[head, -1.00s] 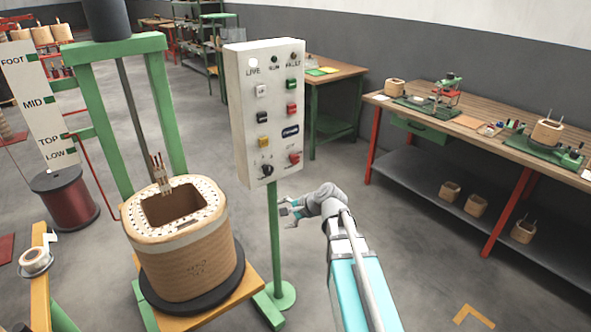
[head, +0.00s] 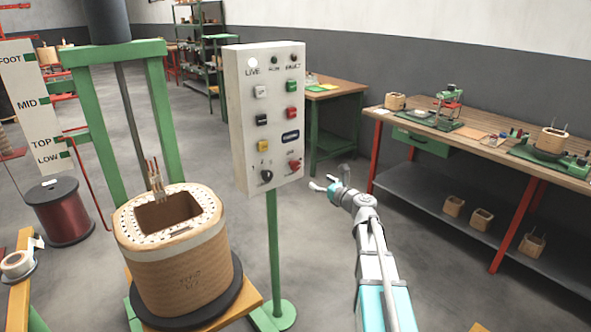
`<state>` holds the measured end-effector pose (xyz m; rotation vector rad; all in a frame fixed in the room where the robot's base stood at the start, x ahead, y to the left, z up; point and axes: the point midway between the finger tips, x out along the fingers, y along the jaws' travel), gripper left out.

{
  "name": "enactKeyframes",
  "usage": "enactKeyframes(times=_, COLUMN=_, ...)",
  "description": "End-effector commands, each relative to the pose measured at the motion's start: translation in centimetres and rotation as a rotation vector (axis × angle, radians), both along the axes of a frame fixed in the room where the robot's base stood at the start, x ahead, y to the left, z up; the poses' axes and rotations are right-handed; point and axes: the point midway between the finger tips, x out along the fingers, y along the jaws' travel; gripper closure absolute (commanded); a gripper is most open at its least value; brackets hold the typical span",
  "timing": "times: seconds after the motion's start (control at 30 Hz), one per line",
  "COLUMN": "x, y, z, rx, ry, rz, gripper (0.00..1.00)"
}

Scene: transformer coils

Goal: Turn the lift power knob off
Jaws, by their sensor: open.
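The white control box (head: 264,118) stands on a green post in the middle of the head view. Its black rotary knob (head: 266,176) sits at the lower left of the panel face; its exact pointer angle is too small to read. A red knob or button (head: 294,165) is to its right. The LIVE lamp (head: 252,62) at the top left looks bright white. My gripper (head: 326,187) is open and empty, to the right of the box's lower edge, pointing left towards it. It appears apart from the panel and the knob.
A large wound coil (head: 178,262) stands on a black disc left of the post, inside a green lift frame (head: 165,115). A wooden workbench (head: 480,135) with coils and tools runs along the right. The floor between box and bench is open.

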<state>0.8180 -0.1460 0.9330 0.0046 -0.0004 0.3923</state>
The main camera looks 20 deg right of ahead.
Motion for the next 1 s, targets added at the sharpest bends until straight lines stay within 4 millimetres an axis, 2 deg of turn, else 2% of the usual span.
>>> enactKeyframes(times=0.27, x=0.3, y=0.1, z=0.0, rx=-0.003, ry=0.000, rz=0.002, gripper=0.07)
enactKeyframes(times=0.47, x=1.5, y=0.7, z=0.0, rx=-0.004, ry=-0.001, rz=0.004, gripper=0.07)
enactKeyframes(times=1.0, x=8.7, y=3.6, z=0.0, rx=-0.004, ry=0.000, rz=0.004, gripper=0.07)
